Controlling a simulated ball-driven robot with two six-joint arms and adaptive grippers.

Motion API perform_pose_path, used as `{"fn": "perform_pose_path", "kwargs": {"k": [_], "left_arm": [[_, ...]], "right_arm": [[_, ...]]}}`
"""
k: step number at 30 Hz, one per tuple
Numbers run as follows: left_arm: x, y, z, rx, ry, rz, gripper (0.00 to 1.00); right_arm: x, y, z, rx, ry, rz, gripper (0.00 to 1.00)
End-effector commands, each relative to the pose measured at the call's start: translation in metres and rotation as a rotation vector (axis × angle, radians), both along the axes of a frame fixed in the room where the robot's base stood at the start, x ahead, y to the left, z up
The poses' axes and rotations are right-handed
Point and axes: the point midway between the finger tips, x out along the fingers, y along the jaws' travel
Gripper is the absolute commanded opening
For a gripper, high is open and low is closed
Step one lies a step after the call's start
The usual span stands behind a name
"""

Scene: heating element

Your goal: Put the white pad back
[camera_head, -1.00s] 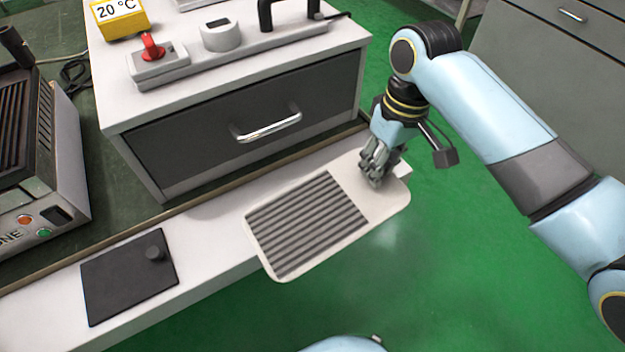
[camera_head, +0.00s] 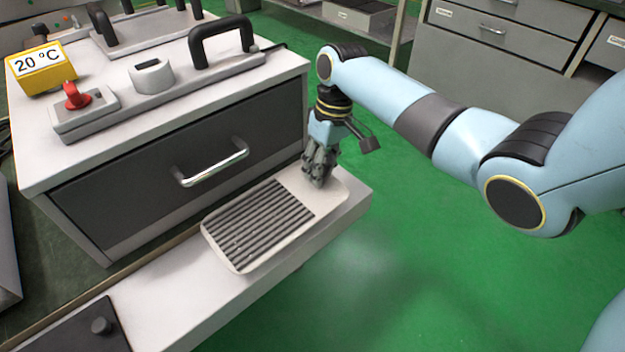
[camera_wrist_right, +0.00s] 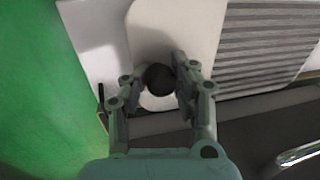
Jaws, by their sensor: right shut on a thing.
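The white pad (camera_head: 258,222) is a flat rounded plate with a grey ribbed area and a plain white end. In the head view it is over the white ledge in front of the drawer unit, near the ledge's right end. I cannot tell whether it touches the ledge. My right gripper (camera_head: 317,180) points down at the pad's plain end. In the right wrist view the pad (camera_wrist_right: 190,25) is under the fingers (camera_wrist_right: 160,76), which are shut on its dark round knob (camera_wrist_right: 158,78). The fingers hide the knob in the head view. My left gripper is not seen.
A white unit with a dark drawer (camera_head: 170,180) and metal handle (camera_head: 213,163) stands right behind the pad. On top are a red switch (camera_head: 76,97) and a yellow 20 °C display (camera_head: 42,65). A dark plate with a knob (camera_head: 85,335) lies on the ledge at lower left.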

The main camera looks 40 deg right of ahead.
Motion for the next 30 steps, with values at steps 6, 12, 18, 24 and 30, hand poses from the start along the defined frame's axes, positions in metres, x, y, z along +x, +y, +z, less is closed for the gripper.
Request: {"fn": "perform_pose_path", "kwargs": {"k": [6, 12, 18, 24, 30], "left_arm": [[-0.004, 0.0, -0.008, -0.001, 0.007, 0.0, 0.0], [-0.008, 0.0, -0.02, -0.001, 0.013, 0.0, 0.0], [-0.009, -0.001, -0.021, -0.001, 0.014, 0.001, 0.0], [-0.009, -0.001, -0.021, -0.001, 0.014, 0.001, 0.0], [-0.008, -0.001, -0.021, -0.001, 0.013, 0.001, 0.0]], "right_arm": [[0.013, 0.007, -0.012, 0.0, 0.001, 0.001, 0.0], [0.012, 0.006, -0.042, 0.0, 0.002, 0.0, 0.0], [0.013, 0.006, -0.048, -0.001, -0.001, 0.002, 0.0], [0.012, 0.006, -0.05, -0.002, 0.001, 0.001, 0.25], [0.012, 0.006, -0.049, -0.002, 0.001, 0.001, 0.49]]}}
